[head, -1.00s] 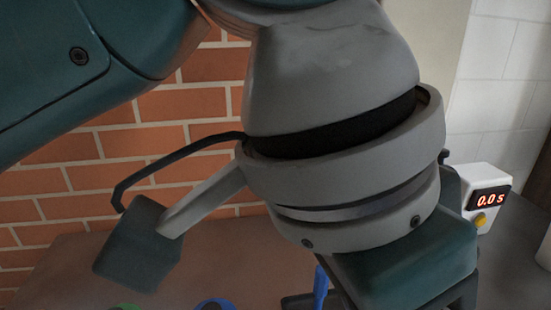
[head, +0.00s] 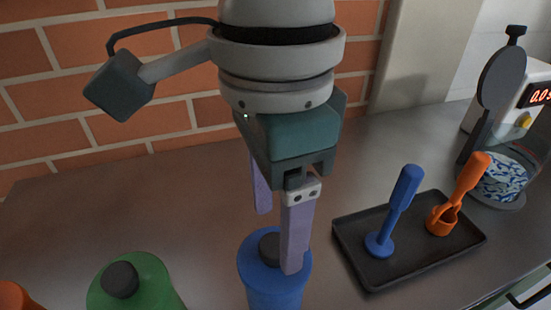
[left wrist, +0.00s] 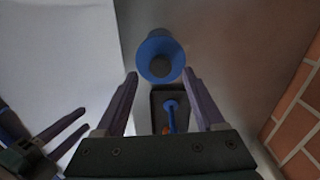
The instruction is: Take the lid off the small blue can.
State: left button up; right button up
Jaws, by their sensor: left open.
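The blue can (head: 273,292) stands upright on the table, with its lid (head: 253,262) on it. The lid has a dark round knob (head: 268,248). The can also shows at the top middle of the left wrist view (left wrist: 146,52). My left gripper (head: 278,242) points down over the can, open and empty. In the head view its near finger overlaps the lid's right side and its far finger is behind the knob. I cannot tell whether either finger touches the lid. My right gripper (left wrist: 86,118) shows only in the left wrist view, at lower left, open and empty.
A green can (head: 150,275) with a dark knob stands to the left, and an orange thing (head: 12,296) is at the edge. A black tray (head: 395,275) at right holds a blue tool (head: 400,200) and an orange tool (head: 468,185). A white timer device (head: 495,110) stands behind.

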aim_at(275, 244)
pick_arm(q)
jog(key=shift+f, duration=1.6)
grip_shut()
